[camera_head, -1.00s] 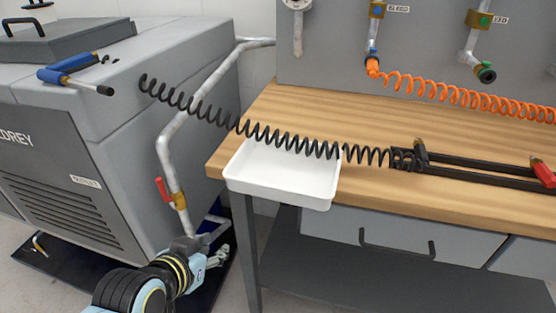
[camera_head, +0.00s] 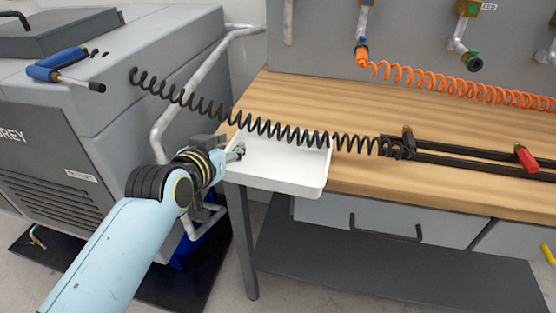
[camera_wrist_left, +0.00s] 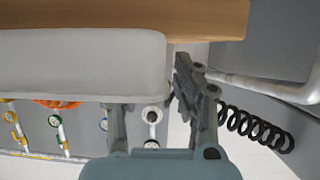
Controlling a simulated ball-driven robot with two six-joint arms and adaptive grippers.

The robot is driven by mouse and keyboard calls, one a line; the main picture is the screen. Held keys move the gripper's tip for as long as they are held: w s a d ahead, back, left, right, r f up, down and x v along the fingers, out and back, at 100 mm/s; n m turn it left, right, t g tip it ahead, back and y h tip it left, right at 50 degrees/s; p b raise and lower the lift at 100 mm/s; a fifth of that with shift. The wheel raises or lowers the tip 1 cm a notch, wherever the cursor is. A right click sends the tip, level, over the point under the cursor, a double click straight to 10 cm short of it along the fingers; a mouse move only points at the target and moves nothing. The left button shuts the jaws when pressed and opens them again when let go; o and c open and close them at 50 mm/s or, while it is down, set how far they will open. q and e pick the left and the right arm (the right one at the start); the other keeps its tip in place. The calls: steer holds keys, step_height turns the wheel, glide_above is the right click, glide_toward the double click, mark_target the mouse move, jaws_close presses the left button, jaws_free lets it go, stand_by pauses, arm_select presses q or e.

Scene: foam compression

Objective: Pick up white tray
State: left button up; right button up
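The white tray (camera_head: 285,170) sits on the left front corner of the wooden workbench, jutting past its front edge. It also shows in the left wrist view (camera_wrist_left: 75,65), filling the upper left. My left gripper (camera_head: 238,152) is at the tray's left end in the head view. In the left wrist view my left gripper (camera_wrist_left: 150,88) has its fingers spread apart, close to the tray's end wall. Whether a finger touches the tray cannot be told. My right gripper is not in view.
A black coiled hose (camera_head: 260,127) hangs across the back of the tray. The wooden bench top (camera_head: 370,110) is bare behind it. A grey machine (camera_head: 75,130) with a bent pipe rail (camera_head: 185,95) stands left of the bench. Black rails (camera_head: 455,165) lie to the right.

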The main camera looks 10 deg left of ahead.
arm_select(q)
steer(key=shift+w+f, duration=0.3)
steer(key=shift+w, duration=0.35)
jaws_close()
steer(key=shift+r, duration=0.1)
